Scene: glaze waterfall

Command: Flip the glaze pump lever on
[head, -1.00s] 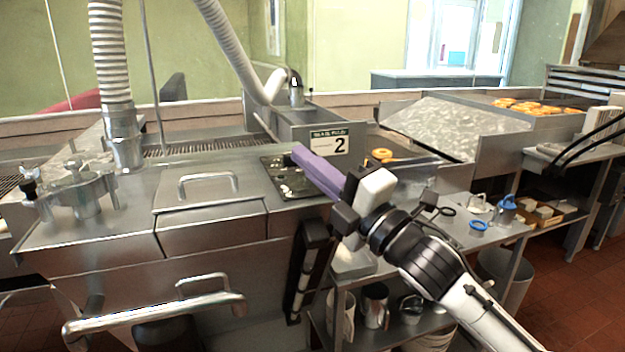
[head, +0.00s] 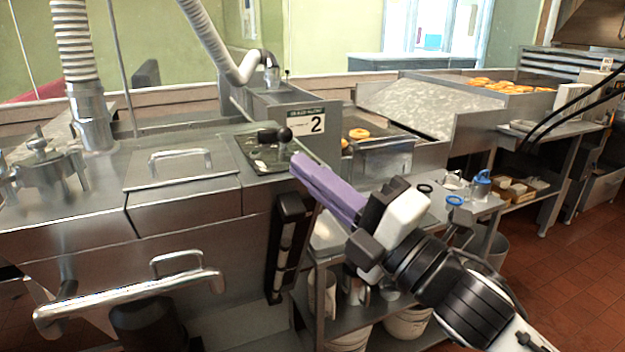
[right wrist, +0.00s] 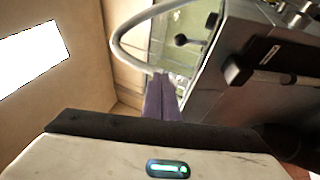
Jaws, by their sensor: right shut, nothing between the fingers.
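The control panel (head: 258,158) is a dark plate on the steel machine top, with a black ball-ended lever (head: 284,136) standing at its right side. A second dark knob or switch (head: 266,135) sits just left of the ball. My right gripper (head: 296,165), with purple fingers, is shut and empty. Its tips are close to the panel's right edge, below and right of the lever in the picture; I cannot tell whether they touch anything. In the right wrist view the purple fingers (right wrist: 159,95) are together, and a black ball knob (right wrist: 181,40) shows beyond them. My left gripper is out of view.
A sign reading 2 (head: 305,122) is on the housing behind the panel. A steel lid with a handle (head: 180,155) lies left of it. Donuts (head: 358,133) sit behind. Red tiled floor is open at far right.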

